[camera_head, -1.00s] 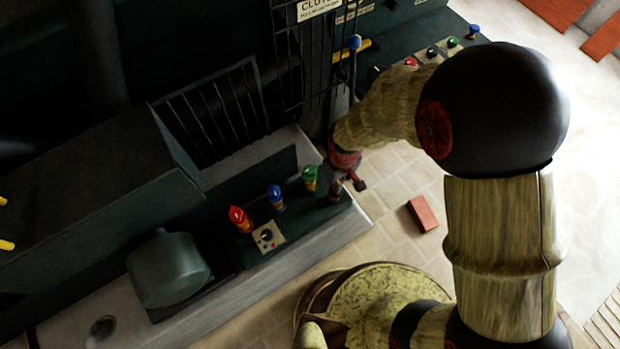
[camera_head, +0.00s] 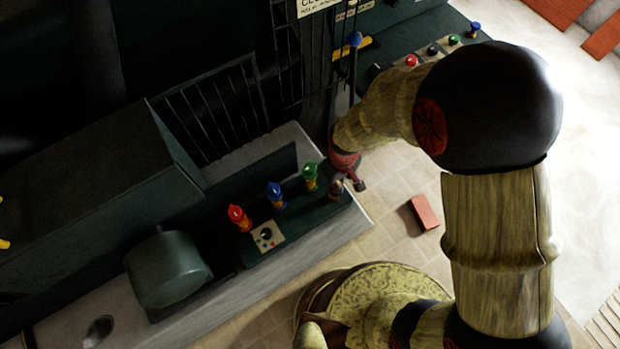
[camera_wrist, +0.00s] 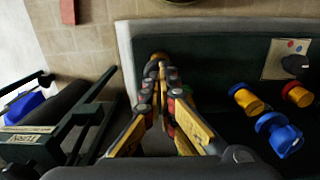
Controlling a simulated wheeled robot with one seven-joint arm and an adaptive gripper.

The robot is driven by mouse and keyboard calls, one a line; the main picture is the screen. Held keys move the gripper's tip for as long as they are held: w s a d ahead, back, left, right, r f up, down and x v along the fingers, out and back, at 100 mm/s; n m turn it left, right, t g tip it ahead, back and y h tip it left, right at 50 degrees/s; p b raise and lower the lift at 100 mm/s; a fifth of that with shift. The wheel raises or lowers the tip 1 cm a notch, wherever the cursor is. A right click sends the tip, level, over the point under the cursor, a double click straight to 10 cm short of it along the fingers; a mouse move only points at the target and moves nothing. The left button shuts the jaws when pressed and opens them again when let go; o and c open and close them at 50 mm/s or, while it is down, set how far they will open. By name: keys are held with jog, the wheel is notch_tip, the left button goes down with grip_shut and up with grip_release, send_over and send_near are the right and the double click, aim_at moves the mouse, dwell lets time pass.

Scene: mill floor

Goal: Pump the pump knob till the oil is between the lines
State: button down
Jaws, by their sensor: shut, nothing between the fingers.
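My gripper (camera_wrist: 160,75) is shut and empty, pointing down over the right end of the dark green panel (camera_head: 290,232). In the wrist view a small brass-coloured knob (camera_wrist: 158,56) shows just beyond the fingertips, partly hidden by them. It looks like the pump knob. I cannot tell whether the fingers touch it. In the head view my gripper (camera_head: 347,184) is beside the green-topped knob, at the panel's end. No oil level or lines can be made out in either view.
On the panel stand a red knob (camera_head: 239,217), a blue knob (camera_head: 275,194), a green knob (camera_head: 311,176) and a dial plate (camera_head: 266,235). A blue-tipped lever (camera_head: 355,41) rises behind my wrist. A red brick-like block (camera_head: 424,212) lies on the floor.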

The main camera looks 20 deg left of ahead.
jog(key=shift+f+b, duration=0.9)
jog(key=shift+f, duration=0.55)
jog(key=shift+r, duration=0.2)
jog(key=shift+r+p, duration=1.75)
jog(key=shift+r, duration=0.35)
jog(key=shift+r+p, duration=1.85)
jog(key=shift+r, duration=0.7)
jog(key=shift+f, duration=0.1)
